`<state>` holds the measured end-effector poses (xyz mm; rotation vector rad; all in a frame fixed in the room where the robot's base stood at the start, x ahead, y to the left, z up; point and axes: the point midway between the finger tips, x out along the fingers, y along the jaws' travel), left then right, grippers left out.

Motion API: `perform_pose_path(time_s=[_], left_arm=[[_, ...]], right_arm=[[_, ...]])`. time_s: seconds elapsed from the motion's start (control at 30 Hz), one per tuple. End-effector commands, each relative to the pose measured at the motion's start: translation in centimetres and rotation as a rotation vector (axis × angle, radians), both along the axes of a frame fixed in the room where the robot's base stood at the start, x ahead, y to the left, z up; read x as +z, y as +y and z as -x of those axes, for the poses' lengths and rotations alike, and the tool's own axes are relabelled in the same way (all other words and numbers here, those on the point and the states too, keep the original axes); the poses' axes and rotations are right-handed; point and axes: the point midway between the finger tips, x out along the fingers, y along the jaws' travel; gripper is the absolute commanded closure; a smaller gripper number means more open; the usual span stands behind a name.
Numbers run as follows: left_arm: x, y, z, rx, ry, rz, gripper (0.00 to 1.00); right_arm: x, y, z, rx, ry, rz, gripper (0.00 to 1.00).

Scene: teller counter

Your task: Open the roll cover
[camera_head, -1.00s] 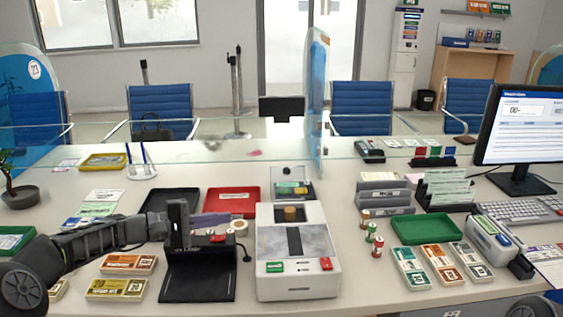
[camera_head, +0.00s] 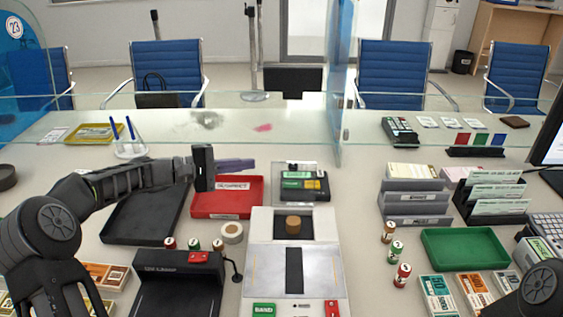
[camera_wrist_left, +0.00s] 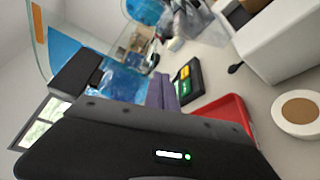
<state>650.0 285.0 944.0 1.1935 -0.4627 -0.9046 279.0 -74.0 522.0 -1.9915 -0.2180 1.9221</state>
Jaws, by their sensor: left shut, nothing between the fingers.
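The white banding machine (camera_head: 265,272) stands at the lower centre in the head view. A brown roll core (camera_head: 293,226) sits in its uncovered recess. A clear panel (camera_head: 281,166), apparently the roll cover, stands raised at the machine's back edge, with a dark device showing through it. My left gripper (camera_head: 252,164) is shut and empty, over the back of the red tray and left of the panel, apart from it. Its purple-grey fingers (camera_wrist_left: 160,92) also show in the left wrist view. My right gripper is out of view.
The red tray (camera_head: 202,211) and black tray (camera_head: 118,232) lie left of the machine. A tape roll (camera_head: 232,232) and black lamp unit (camera_head: 178,272) are close by. A glass divider (camera_head: 337,100) rises behind. Bare counter lies right of the machine.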

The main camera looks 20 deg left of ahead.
Motion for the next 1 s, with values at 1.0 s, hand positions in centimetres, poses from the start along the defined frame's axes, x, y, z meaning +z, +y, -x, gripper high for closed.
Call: perform_pose_path(time_s=[1.0], left_arm=[[-0.1, -9.0, -2.9, 0.0, 0.001, -0.001, 1.0]], right_arm=[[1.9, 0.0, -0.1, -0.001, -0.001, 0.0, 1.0]])
